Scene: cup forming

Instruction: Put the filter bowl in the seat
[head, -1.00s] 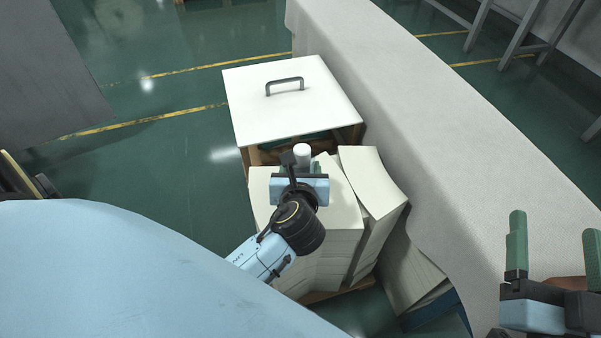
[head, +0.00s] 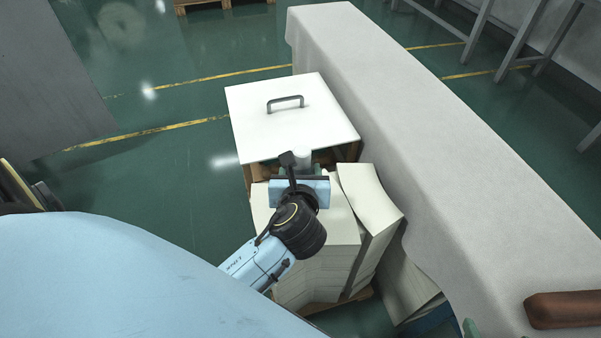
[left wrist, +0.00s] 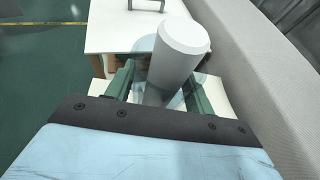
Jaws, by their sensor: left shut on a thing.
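My left gripper (head: 301,178) is over the paper stacks in the head view. In the left wrist view its green fingers (left wrist: 155,88) are shut on a pale grey, capped cylinder, which I take to be the filter bowl (left wrist: 182,42); a translucent part shows around it. The cylinder's white top (head: 302,154) shows just beyond the gripper in the head view. Its lower end is hidden. I cannot make out the seat.
A white panel with a grey handle (head: 290,130) lies beyond the gripper on a wooden-sided box. Tall paper stacks (head: 335,240) stand below my left arm. A long grey-covered table (head: 440,150) runs along the right, with a brown object (head: 565,309) near its front. Green floor is open at the left.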

